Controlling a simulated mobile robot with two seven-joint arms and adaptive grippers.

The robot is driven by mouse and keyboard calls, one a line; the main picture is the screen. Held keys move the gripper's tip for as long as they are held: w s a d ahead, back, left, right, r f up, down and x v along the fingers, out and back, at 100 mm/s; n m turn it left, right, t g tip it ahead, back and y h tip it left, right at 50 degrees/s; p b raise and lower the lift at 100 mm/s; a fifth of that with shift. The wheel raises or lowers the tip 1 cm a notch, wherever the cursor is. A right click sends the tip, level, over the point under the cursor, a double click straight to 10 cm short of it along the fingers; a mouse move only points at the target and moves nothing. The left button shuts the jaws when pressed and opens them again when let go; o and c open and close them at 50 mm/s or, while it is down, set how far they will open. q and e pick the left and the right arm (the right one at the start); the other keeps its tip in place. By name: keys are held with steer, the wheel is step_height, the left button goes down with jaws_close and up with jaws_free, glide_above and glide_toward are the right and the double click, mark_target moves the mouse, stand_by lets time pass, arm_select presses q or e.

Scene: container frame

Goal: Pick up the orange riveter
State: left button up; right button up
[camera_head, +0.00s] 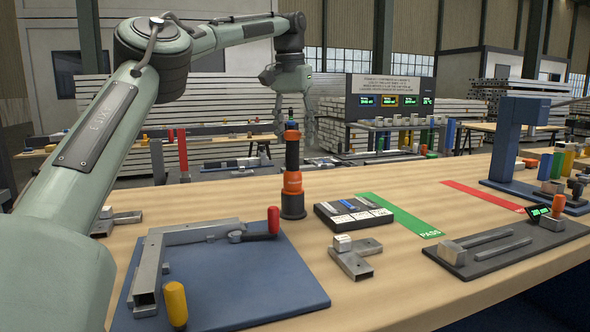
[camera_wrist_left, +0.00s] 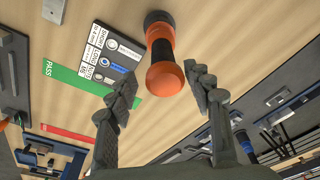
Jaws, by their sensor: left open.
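The orange riveter (camera_head: 292,180) stands upright on the wooden table, with a black body, an orange band, an orange top and a black base. My left gripper (camera_head: 294,108) is open above it, pointing down, with its fingers apart. In the left wrist view the riveter (camera_wrist_left: 163,62) shows its orange end just beyond and between the open fingers of the left gripper (camera_wrist_left: 168,90). No contact between the fingers and the riveter shows. My right gripper is in neither view.
A card tray (camera_head: 353,212) lies just right of the riveter, beside a green PASS strip (camera_head: 402,214). A blue board (camera_head: 226,285) with a metal frame and red and yellow handles is in front left. A metal bracket (camera_head: 355,260) lies in front. A blue press (camera_head: 520,140) stands at right.

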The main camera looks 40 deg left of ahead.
mark_target(293, 155)
arm_select(q)
steer(key=f, duration=0.4)
steer(key=shift+a+f, duration=0.35)
steer(key=shift+f, duration=0.05)
steer(key=shift+w+f, duration=0.15)
steer(key=shift+f, duration=0.35)
steer(key=c, duration=1.1)
jaws_close()
steer(key=shift+r, duration=0.15)
